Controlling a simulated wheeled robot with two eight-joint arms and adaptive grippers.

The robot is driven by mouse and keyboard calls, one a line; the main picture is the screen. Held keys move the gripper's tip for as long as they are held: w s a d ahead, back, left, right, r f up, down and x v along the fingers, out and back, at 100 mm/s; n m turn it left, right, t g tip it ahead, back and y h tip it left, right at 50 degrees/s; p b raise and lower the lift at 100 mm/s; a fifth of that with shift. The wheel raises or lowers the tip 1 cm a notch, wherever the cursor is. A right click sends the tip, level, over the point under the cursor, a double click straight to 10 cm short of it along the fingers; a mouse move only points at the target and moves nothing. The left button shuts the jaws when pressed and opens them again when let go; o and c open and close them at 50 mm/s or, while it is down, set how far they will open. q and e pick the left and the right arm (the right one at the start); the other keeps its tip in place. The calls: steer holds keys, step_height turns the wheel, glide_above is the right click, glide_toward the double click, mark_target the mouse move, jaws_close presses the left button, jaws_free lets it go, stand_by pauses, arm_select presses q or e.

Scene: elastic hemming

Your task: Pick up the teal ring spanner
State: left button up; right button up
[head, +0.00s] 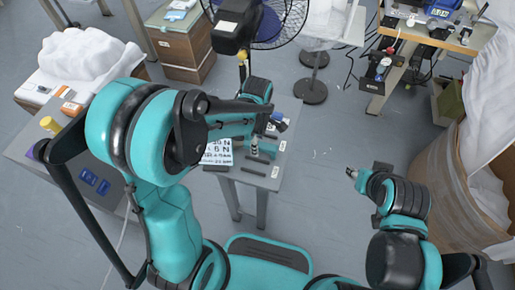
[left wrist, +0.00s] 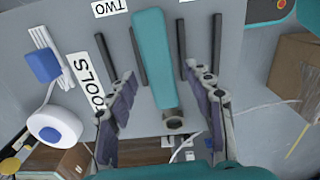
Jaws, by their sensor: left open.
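The teal ring spanner (left wrist: 154,60) shows in the left wrist view as a long teal bar with a grey metal ring at its lower end. It lies over a grey table top between dark bars. My left gripper (left wrist: 158,73) is open, with one finger on each side of the spanner and a visible gap to both. Whether the fingers are down at its height I cannot tell. In the head view my left arm hides much of this spot, and I cannot make out the spanner there. My right gripper (head: 352,173) is small, over the floor, away from the table; its jaws are unclear.
The small grey table (head: 262,178) carries labels and dark bars. The left wrist view shows a white roll (left wrist: 54,128) with a blue centre, a blue block (left wrist: 43,65) and a cardboard box (left wrist: 298,72). A fan (head: 283,15) stands behind.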

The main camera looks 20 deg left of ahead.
arm_select(q)
step_height(320, 180, down, 3)
steer(key=shift+r+b, duration=0.1)
steer(key=shift+b, duration=0.35)
steer(key=shift+c, duration=0.7)
steer(key=shift+a, duration=0.1)
jaws_close()
step_height(320, 180, up, 10)
steer(key=p, duration=0.4)
steer(key=shift+r, duration=0.1)
